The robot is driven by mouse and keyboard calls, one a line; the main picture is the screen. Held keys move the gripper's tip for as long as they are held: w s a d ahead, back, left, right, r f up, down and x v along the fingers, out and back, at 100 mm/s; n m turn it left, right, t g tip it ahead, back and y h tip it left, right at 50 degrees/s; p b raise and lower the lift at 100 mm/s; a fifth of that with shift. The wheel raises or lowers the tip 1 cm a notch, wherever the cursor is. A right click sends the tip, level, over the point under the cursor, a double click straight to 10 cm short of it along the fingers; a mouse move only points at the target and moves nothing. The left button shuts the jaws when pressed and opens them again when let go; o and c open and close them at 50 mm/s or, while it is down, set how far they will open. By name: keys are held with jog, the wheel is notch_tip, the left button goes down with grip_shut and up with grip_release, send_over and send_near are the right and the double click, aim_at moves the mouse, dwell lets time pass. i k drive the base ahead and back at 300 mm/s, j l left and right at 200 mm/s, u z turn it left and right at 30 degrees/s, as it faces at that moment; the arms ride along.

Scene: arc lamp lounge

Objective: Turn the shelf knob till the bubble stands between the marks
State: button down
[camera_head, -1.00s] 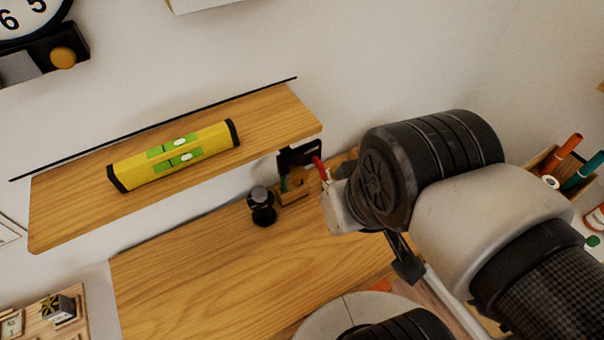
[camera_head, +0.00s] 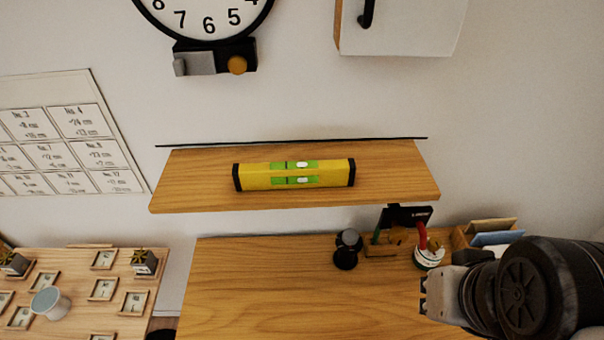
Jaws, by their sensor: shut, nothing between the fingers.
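The wooden shelf (camera_head: 385,178) hangs on the wall and looks nearly level. A yellow spirit level (camera_head: 345,173) with black ends lies on it. Its green vials (camera_head: 279,180) show pale bubbles that look right of the middle; the marks are too small to read. A black bracket (camera_head: 420,213) sits under the shelf's right end, with an orange-brown piece (camera_head: 398,234) below it; I cannot tell if this is the knob. My gripper (camera_head: 424,294) is at the lower right, shut and empty, below and right of the bracket and apart from it.
A wooden desk (camera_head: 260,290) lies below the shelf. A dark round-topped object (camera_head: 347,250) and a white cup (camera_head: 430,259) with a red item stand at its back. A clock (camera_head: 205,15) hangs above left, a white box (camera_head: 400,30) above right. The middle desk is clear.

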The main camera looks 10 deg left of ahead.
aim_at(398, 235)
jog(key=k+j+z, duration=0.1)
jog(key=k+z, duration=0.25)
jog(key=k+j+z, duration=0.1)
jog(key=k+z, duration=0.25)
jog(key=i, duration=0.1)
